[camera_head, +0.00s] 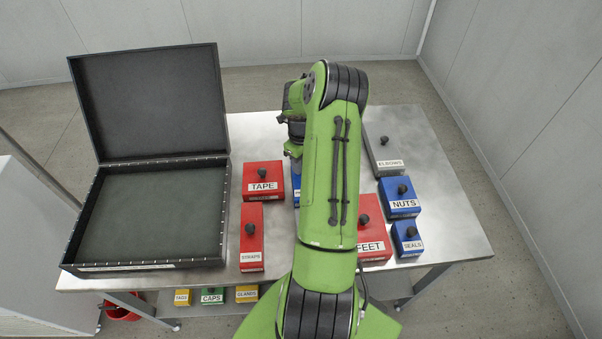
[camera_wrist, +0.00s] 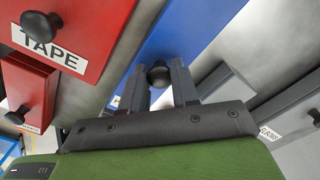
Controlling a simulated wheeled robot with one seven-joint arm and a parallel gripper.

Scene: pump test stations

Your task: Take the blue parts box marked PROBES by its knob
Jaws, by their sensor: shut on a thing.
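A blue parts box (camera_wrist: 205,30) fills the upper middle of the wrist view. Its black knob (camera_wrist: 159,72) sits between the two fingers of my gripper (camera_wrist: 160,84), which is shut on it. Only a sliver of the box's label shows there, and I cannot read it. In the head view a narrow strip of the blue box (camera_head: 296,181) shows to the left of my green arm, right of the red TAPE box. The rest of the box is hidden behind the arm, as are my fingertips. The box appears to stand on the metal table.
The red TAPE box (camera_head: 263,176) and STRAPS box (camera_head: 251,238) stand left. The FEET box (camera_head: 371,222), grey ELBOWS box (camera_head: 384,150), NUTS box (camera_head: 400,193) and SEALS box (camera_head: 407,236) stand right. An open, empty black case (camera_head: 148,267) lies at the table's left.

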